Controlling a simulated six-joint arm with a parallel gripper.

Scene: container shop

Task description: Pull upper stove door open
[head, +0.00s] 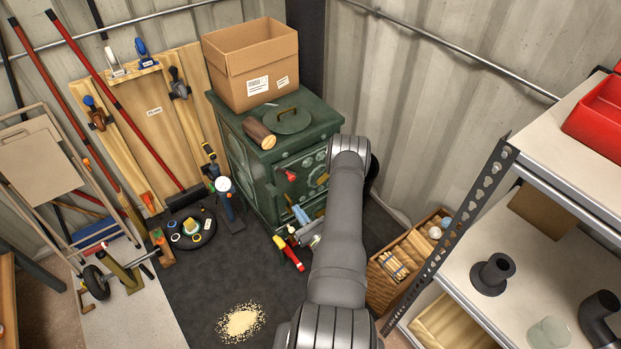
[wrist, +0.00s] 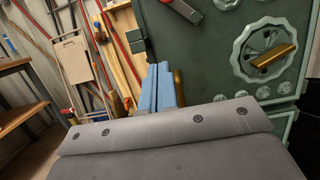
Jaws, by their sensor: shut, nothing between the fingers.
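The green cast-iron stove (head: 250,165) stands in the corner, its front partly hidden by my arm. The upper stove door (wrist: 205,60) fills much of the wrist view and looks closed. It bears an ornate round vent wheel (wrist: 262,50) with a brass bar across it. A brass piece (wrist: 180,88) shows just right of my fingers, partly hidden behind them. My gripper (wrist: 161,90) has its blue fingers together and empty, by the door's left edge; contact cannot be told. The gripper (head: 299,215) also shows in the head view, in front of the stove.
A cardboard box (head: 250,65), a log (head: 259,133) and a round lid (head: 286,121) sit on the stove top. A red-handled tool (head: 289,257) is near the stove's foot. A shelf rack (head: 480,190) stands right. Dark floor mat (head: 205,280) is mostly clear, with spilled pellets (head: 241,321).

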